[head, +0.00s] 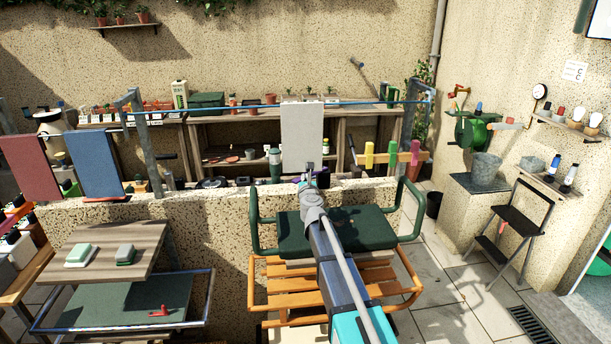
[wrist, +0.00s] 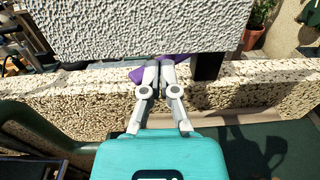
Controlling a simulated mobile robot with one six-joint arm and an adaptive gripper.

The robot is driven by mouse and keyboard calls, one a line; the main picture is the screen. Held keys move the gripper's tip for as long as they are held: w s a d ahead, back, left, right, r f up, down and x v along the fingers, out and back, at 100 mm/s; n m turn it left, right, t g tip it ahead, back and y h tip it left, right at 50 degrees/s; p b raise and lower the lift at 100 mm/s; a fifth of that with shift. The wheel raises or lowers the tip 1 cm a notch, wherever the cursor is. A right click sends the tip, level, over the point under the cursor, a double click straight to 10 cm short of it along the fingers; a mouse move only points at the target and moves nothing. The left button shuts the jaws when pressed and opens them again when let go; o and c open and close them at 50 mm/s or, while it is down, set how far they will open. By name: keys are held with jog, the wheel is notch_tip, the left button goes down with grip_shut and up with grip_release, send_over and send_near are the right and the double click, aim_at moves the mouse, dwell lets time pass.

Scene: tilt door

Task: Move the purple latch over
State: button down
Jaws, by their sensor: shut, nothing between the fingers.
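The purple latch (wrist: 138,75) shows in the wrist view as small purple patches at the lower edge of a pale grey panel (wrist: 130,30). My fingers cover most of it. The same pale panel (head: 302,135) hangs upright above my gripper in the head view.
The speckled low wall (head: 215,230) runs beneath my gripper. A green-cushioned bench (head: 362,232) stands below my arm. A dark post (wrist: 207,66) is right of my fingers in the wrist view. A blue rail (head: 370,103) crosses at panel height, with cloths (head: 94,163) at left.

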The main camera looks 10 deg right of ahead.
jog(key=s+a, duration=0.1)
jog(key=s, duration=0.7)
jog(key=shift+s+a, duration=0.2)
jog(key=d+n+g+y, duration=0.1)
jog(key=d+n+y, duration=0.3)
jog(key=d+y, duration=0.3)
jog(key=shift+w+d+f+n, duration=0.15)
jog(key=shift+w+d+n, duration=0.25)
jog(key=shift+d, duration=0.65)
jog(key=shift+w, duration=0.2)
jog(key=x, duration=1.4)
jog(key=shift+s+f, duration=0.1)
